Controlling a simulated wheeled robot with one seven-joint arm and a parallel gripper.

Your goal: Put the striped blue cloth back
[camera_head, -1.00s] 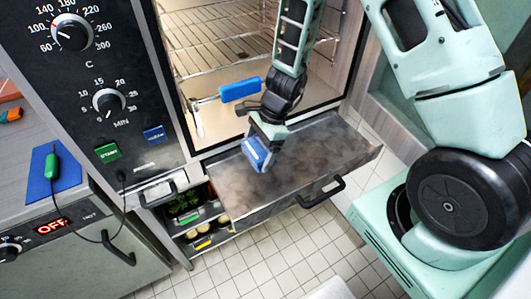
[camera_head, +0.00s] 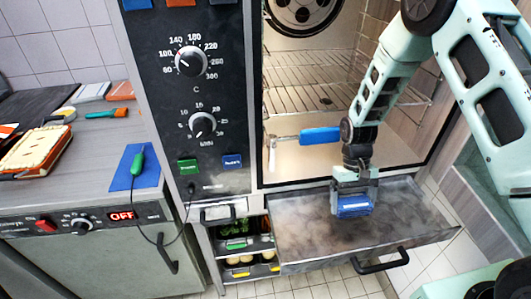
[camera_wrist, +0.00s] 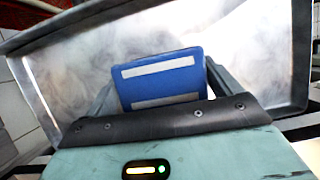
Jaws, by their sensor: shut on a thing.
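The striped blue cloth (camera_head: 353,207) is in my gripper (camera_head: 354,188). In the wrist view the cloth (camera_wrist: 160,72) is a folded blue block with two pale stripes, gripped between the two fingers (camera_wrist: 161,88). Whether the cloth touches that surface cannot be told. In the wrist view the flap's raised metal rim (camera_wrist: 45,95) surrounds the cloth, with grey haze or stains behind it.
The oven cavity has wire racks (camera_head: 330,97) and a blue-handled rod (camera_head: 320,135) sticks out at its front. A blue mat (camera_head: 124,175) with a green-handled probe (camera_head: 138,160) lies on the left counter. The flap's black handle (camera_head: 380,262) juts forward. Containers (camera_head: 240,262) sit on shelves below.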

